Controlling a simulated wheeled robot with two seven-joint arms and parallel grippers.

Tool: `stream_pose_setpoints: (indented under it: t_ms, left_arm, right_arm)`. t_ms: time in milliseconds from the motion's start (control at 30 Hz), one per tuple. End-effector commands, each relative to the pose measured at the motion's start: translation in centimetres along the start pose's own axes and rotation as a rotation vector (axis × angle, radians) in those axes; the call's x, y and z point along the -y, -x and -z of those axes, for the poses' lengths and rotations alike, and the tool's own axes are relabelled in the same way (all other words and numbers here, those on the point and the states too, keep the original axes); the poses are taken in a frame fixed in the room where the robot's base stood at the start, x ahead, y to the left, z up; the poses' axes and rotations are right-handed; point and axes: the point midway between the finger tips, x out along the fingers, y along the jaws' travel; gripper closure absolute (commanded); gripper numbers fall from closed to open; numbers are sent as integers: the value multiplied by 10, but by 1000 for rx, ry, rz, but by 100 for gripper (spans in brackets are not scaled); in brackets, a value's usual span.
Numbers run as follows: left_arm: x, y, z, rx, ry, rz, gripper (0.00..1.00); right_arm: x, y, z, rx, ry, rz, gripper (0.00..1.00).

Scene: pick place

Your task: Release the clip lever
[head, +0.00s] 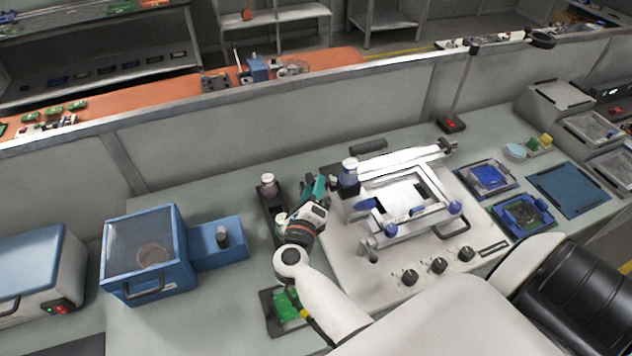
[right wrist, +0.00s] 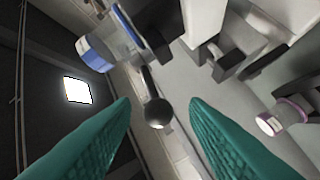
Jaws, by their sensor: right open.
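My right gripper (head: 314,188) has teal fingers and is at the left edge of the white machine (head: 350,262). In the right wrist view its two fingers (right wrist: 160,128) are spread apart with nothing gripped. A dark lever with a round black knob (right wrist: 157,112) shows between the fingers, apart from both. I cannot tell for sure whether this is the clip lever. The machine carries a bright metal frame (head: 437,188) with blue knobs (head: 455,207). My left gripper is not in view.
A blue-labelled jar (head: 348,176) stands just right of my right gripper; a dark holder with another jar (head: 268,184) is to its left. A blue box with a clear lid (head: 145,255) is further left. Blue trays (head: 570,190) lie at right.

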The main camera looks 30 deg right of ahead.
Motion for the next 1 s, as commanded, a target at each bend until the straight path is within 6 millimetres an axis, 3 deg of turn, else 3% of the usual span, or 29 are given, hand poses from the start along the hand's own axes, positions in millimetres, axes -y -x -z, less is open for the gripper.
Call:
stream_pose_setpoints:
  t_ms: [200,400,1000]
  left_arm:
    - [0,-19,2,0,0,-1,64]
    - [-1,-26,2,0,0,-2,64]
    - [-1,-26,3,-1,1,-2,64]
  right_arm:
    - [4,49,-3,3,-1,3,59]
    - [2,75,-1,0,1,2,59]
    - [0,81,0,0,1,-1,59]
